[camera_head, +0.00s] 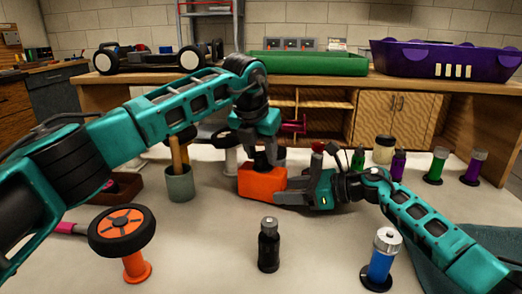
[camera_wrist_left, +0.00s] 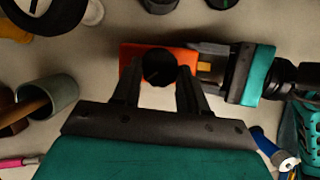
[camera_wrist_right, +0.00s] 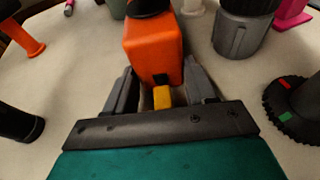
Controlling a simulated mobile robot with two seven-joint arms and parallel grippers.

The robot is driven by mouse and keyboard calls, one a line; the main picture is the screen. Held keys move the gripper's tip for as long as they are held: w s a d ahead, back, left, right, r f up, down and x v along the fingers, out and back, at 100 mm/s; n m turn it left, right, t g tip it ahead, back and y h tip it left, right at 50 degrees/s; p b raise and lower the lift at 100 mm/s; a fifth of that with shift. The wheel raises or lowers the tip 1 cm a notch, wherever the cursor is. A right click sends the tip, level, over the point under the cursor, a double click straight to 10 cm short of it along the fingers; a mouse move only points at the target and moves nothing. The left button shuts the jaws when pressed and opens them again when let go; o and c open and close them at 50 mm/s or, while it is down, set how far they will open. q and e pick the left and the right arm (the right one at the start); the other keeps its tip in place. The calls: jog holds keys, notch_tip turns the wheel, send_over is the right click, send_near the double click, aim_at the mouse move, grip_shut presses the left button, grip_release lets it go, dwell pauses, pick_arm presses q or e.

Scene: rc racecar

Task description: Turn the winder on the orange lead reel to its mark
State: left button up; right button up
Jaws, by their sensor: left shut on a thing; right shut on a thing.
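The orange lead reel (camera_head: 262,184) is a box-shaped case standing on the pale table, near the middle of the head view. Its winder is a black round knob (camera_wrist_left: 159,68) on top, between the fingers of my left gripper (camera_head: 264,160), which comes down from above and is shut on it. A yellow tab (camera_wrist_right: 162,97) sticks out of a dark slot in the reel's side. My right gripper (camera_head: 290,196) is shut on this tab, close against the case. The winder's mark is not clear in any view; the fingers cover part of the knob.
A wheel (camera_head: 122,231) on an orange stand is front left, a black bottle (camera_head: 268,246) front centre and a blue bottle (camera_head: 381,261) front right. A grey-green cup (camera_head: 180,186) stands left of the reel. Several bottles stand behind right. A dark disc (camera_wrist_right: 292,112) has red and green marks.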

pick_arm(q)
jog(key=c, duration=0.3)
jog(key=shift+m, duration=0.3)
jog(key=m+h, duration=0.1)
jog(key=m, duration=0.2)
jog(key=shift+w+a+g, duration=0.15)
jog(key=shift+g, duration=0.25)
jog(key=shift+w+m+g+h, duration=0.1)
jog(key=shift+m+g+h, duration=0.5)
jog(key=shift+m, duration=1.5)
jog(key=o, duration=1.1)
jog(key=shift+a, duration=0.1)
